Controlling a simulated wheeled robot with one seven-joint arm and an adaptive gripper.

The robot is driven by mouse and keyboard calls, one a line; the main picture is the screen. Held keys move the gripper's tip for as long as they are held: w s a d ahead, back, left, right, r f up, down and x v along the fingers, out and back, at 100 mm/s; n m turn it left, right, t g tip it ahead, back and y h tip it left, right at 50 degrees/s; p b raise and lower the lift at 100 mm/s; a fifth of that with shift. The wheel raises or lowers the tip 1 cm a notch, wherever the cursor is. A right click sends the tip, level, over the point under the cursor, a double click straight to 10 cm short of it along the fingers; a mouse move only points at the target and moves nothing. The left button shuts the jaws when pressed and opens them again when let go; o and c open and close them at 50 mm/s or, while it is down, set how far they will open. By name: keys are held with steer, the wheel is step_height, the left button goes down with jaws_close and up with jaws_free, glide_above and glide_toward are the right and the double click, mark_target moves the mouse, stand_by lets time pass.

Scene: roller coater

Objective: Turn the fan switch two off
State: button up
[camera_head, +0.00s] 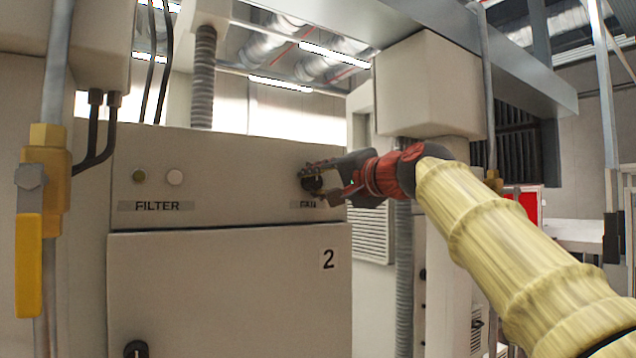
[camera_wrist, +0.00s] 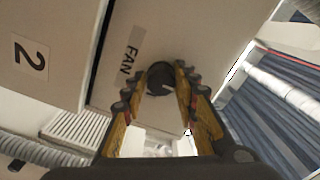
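The fan switch, a round dark knob (camera_wrist: 160,76), sits on the panel of cabinet 2 beside the FAN label (camera_wrist: 126,58). It also shows in the head view (camera_head: 312,184), partly covered by my gripper. My gripper (camera_wrist: 160,70) reaches the panel from the right, with one fingertip on each side of the knob. The fingers stand apart with the knob between them. Whether the fingertips touch the knob is hard to tell. The gripper also shows in the head view (camera_head: 318,182).
The cabinet (camera_head: 220,270) also carries a FILTER label (camera_head: 157,206) with two small round fittings above it and a dark knob (camera_head: 136,349) on its door. A yellow-handled valve (camera_head: 30,262) stands at the left. A pale box (camera_head: 428,85) hangs above my arm.

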steer(key=o, duration=0.4)
steer(key=shift+c, duration=0.2)
steer(key=v, duration=1.2)
